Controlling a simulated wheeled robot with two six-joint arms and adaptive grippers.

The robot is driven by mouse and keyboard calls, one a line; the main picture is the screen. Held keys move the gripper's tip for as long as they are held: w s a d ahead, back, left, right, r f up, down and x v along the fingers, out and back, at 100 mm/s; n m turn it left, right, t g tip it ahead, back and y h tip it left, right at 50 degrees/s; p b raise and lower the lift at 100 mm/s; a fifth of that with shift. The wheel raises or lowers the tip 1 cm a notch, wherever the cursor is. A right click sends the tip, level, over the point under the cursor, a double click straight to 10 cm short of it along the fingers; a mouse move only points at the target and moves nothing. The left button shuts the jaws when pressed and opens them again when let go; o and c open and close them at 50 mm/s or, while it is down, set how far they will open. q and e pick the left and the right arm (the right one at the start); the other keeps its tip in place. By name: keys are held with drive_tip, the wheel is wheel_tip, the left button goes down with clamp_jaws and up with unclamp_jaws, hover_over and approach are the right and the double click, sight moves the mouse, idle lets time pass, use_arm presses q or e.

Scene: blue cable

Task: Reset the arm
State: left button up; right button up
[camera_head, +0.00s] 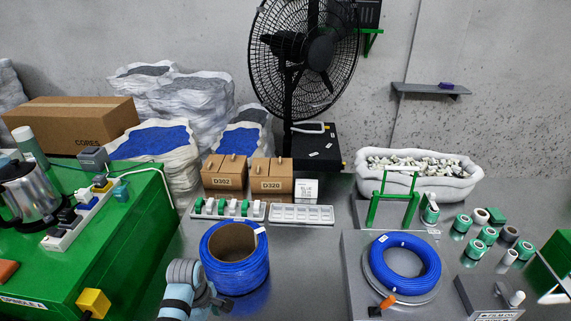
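A grey and light-blue link of one of my arms (186,290) shows at the bottom, left of the middle. Its gripper is not visible. My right gripper is not in view. A large blue cable coil (236,275) with a brown core stands on the metal table just behind and right of this arm link. I cannot tell whether they touch. A smaller blue cable ring (428,262) lies on a round grey plate (376,280) on the right, with an orange piece (388,301) at its front edge.
A green bench (110,262) with a kettle (30,190) and power strip (80,218) is on the left. Two small boxes (224,181) (271,185), trays (301,215) and a white bin (440,186) stand behind the coils. Several green-and-white rolls (475,249) are at right.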

use_arm(q)
drive_tip(key=s+a+f+m, duration=0.25)
drive_tip(key=s+f, duration=0.35)
drive_tip(key=f, duration=0.3)
drive_tip(key=s+a+f+m, duration=0.1)
drive_tip(key=s+f+m, duration=0.4)
drive_tip(key=f, duration=0.4)
drive_tip(key=s+a+f+m, duration=0.1)
drive_tip(key=s+f+m, duration=0.1)
drive_tip(key=s, duration=0.6)
drive_tip(key=s+a+f+m+y+b, duration=0.1)
drive_tip(key=s+f+m, duration=0.2)
drive_tip(key=s, duration=0.6)
drive_tip(key=s+a+f+m+t, duration=0.1)
drive_tip(key=s+a+f+m, duration=0.1)
drive_tip(key=s+f, duration=0.3)
drive_tip(key=s+m, duration=0.1)
drive_tip(key=s, duration=0.3)
drive_tip(key=shift+b, duration=0.4)
drive_tip(key=shift+m, duration=0.25)
